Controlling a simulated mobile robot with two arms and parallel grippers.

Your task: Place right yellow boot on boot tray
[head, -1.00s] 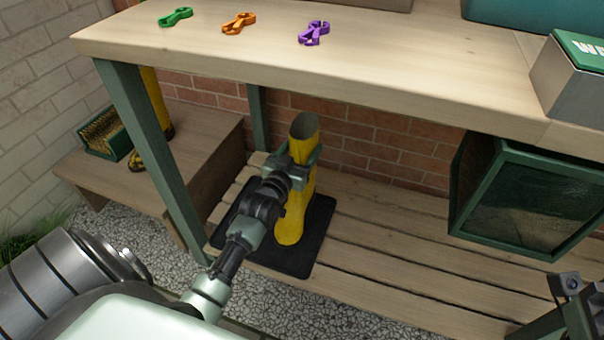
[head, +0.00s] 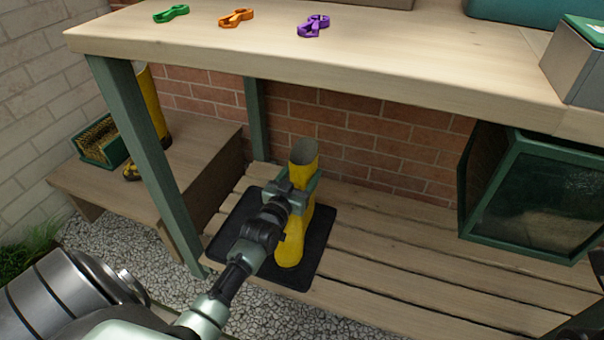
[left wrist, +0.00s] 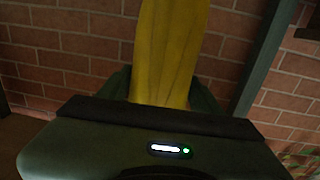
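A yellow boot (head: 295,240) stands upright over the black boot tray (head: 235,222) on the slatted lower shelf, toward the tray's right part. Its sole looks at or just above the tray; I cannot tell if it touches. My left gripper (head: 300,190) is shut around the boot's shaft, below the open top. In the left wrist view the yellow shaft (left wrist: 168,50) rises between the dark green fingers. A second yellow boot (head: 153,110) stands on the wooden bench at the left, partly hidden by the table leg. My right gripper's fingers are not in view.
The potting table (head: 350,62) overhangs the shelf, with a green leg (head: 140,150) left of the tray. A brush box (head: 100,142) sits on the bench (head: 195,150). The shelf slats (head: 400,260) right of the tray are clear.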

